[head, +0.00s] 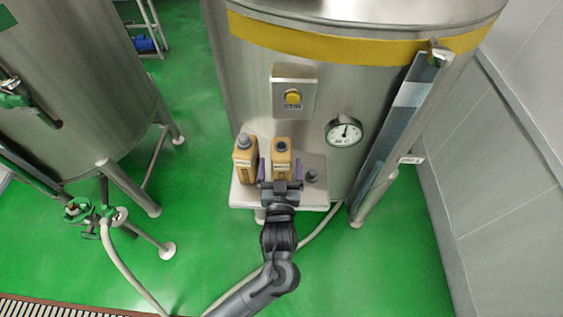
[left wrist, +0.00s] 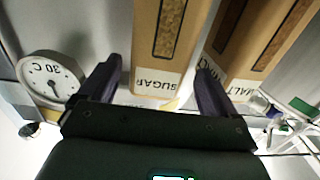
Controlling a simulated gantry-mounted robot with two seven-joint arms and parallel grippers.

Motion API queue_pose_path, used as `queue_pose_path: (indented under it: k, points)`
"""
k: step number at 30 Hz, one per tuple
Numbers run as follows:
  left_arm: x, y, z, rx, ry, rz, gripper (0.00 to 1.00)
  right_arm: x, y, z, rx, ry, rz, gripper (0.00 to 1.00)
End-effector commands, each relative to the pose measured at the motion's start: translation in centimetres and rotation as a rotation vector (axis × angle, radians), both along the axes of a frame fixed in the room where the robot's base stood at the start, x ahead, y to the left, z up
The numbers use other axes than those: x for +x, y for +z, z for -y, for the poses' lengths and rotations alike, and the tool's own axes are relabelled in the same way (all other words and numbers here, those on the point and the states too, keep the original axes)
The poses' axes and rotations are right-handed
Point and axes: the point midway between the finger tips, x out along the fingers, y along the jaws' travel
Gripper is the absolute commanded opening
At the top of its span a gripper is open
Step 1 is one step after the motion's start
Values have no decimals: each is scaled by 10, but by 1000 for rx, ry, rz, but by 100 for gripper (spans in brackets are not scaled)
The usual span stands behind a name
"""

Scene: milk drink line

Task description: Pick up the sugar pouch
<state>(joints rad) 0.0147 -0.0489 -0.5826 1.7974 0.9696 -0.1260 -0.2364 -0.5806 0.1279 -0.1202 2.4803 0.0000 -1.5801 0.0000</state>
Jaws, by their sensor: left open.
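The sugar pouch (head: 282,161), tan with a dark cap and a white label, stands upright on a small metal shelf (head: 243,196) on the tank's front. In the left wrist view the sugar pouch (left wrist: 165,50) shows upside down, with SUGAR on its label and a dark window strip. My left gripper (head: 281,170) is open in front of it. In the left wrist view the gripper (left wrist: 160,68) has one finger at each side edge of the pouch. I cannot tell whether either finger touches it. My right gripper is not in view.
A similar malt pouch (head: 245,160) stands close on the left; it also shows in the left wrist view (left wrist: 262,42). A small dark knob (head: 312,177) is at the shelf's right. Behind are the steel tank, a yellow button (head: 292,97) and a round gauge (head: 344,131).

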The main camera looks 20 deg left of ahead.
Motion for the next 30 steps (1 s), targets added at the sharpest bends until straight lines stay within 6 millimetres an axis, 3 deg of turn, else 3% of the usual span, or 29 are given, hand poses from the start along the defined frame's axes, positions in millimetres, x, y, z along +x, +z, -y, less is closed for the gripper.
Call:
queue_pose_path:
  k: [9, 19, 30]
  points:
    - [37, 2, -11, 4, 0, 1, 92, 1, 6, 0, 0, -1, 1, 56]
    - [41, 0, -13, 0, 0, 0, 92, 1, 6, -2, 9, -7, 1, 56]
    - [41, 1, -13, 0, 0, 0, 36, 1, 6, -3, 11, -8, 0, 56]
